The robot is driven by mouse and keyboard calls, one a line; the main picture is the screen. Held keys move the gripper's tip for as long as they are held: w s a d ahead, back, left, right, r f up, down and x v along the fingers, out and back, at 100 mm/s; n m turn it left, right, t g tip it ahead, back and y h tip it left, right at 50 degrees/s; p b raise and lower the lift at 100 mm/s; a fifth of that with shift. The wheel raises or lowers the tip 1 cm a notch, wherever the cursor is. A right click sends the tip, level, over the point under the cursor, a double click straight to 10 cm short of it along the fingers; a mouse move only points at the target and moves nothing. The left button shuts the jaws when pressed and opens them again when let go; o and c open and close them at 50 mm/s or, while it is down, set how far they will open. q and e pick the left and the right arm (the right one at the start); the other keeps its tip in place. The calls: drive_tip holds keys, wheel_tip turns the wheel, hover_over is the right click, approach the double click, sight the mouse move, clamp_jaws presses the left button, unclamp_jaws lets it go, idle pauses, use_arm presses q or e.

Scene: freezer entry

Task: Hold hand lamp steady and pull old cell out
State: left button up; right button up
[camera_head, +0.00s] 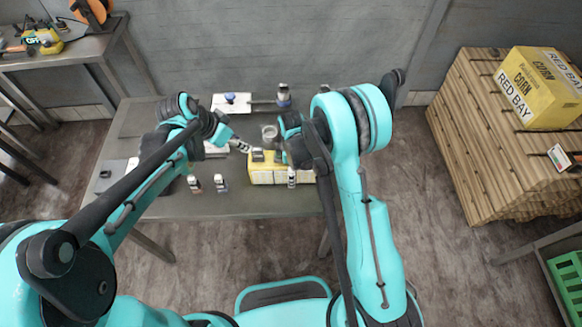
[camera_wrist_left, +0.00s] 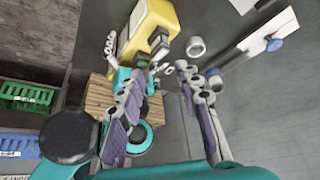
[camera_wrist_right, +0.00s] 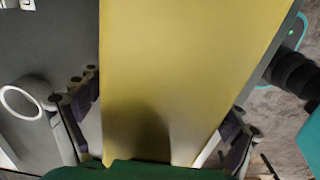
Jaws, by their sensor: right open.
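The yellow hand lamp (camera_head: 262,176) lies on the grey table, partly covered by my right arm in the head view. A dark block (camera_head: 257,155) stands at its left part; I cannot tell whether it is the old cell. My left gripper (camera_head: 246,147) is beside this end, its fingers apart and apparently empty. In the left wrist view the lamp (camera_wrist_left: 170,15) lies beyond the open fingers (camera_wrist_left: 168,68). My right gripper (camera_wrist_right: 165,95) is open with the lamp's broad yellow face (camera_wrist_right: 185,60) between its fingers. In the head view its fingers are mostly hidden.
A round cup (camera_head: 269,132) is behind the lamp. A corn box (camera_head: 540,88) sits on wooden pallets at right.

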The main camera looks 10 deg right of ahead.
sight(257, 150)
drive_tip(key=c, duration=1.5)
use_arm(q)
drive_tip(key=shift+o, duration=0.7)
use_arm(e)
drive_tip(key=shift+c, duration=1.1)
use_arm(q)
drive_tip(key=w+d+r+m+g+y, duration=0.1)
drive_tip(key=w+d+m+g+y, duration=0.25)
drive_tip(key=m, duration=0.55)
drive_tip(key=shift+h, duration=0.35)
drive_tip(key=f, duration=0.7)
drive_tip(key=d+f, duration=0.1)
drive_tip(key=f, duration=0.3)
drive_tip(key=shift+f, duration=0.15)
clamp_jaws()
